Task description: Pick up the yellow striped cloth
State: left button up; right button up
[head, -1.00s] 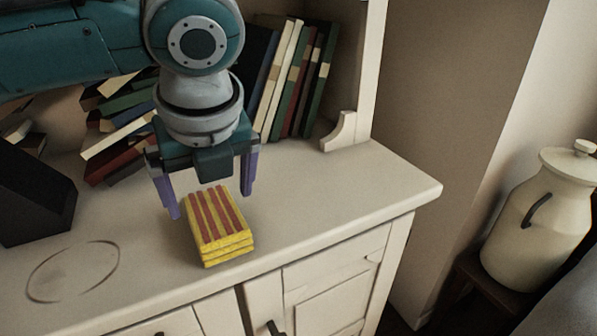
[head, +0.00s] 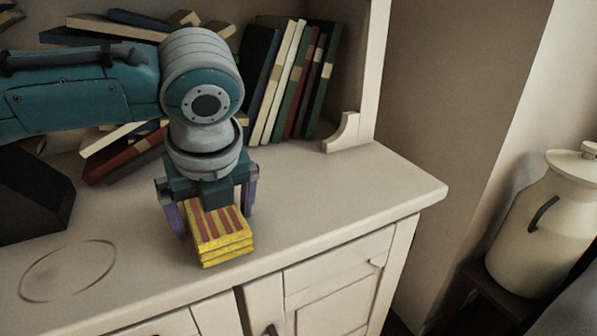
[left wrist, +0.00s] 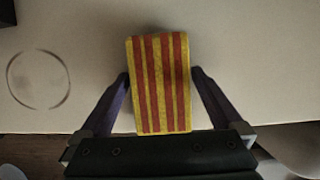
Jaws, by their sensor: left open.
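The yellow striped cloth (head: 222,240) is a folded block with red stripes, lying on the cabinet top near its front edge. My left gripper (head: 212,221) is open above it, fingers pointing down, one on each side of the cloth's rear part. In the left wrist view the cloth (left wrist: 160,82) lies between the two purple fingers of the left gripper (left wrist: 160,84), with a gap on both sides. The gripper hides the cloth's back end in the head view. My right gripper is not in view.
Books (head: 290,85) lean upright at the back, and more lie piled behind my left arm. A dark angular object (head: 32,195) stands at the left. The cabinet top (head: 330,195) is clear to the right. A cream canister (head: 540,225) stands beyond the cabinet.

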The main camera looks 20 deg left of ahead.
pick_arm(q)
jog(key=c, duration=1.1)
notch_tip(320, 180, up, 20)
jog(key=p, duration=0.4)
jog(key=shift+r+p, duration=0.15)
jog(key=shift+p, duration=0.2)
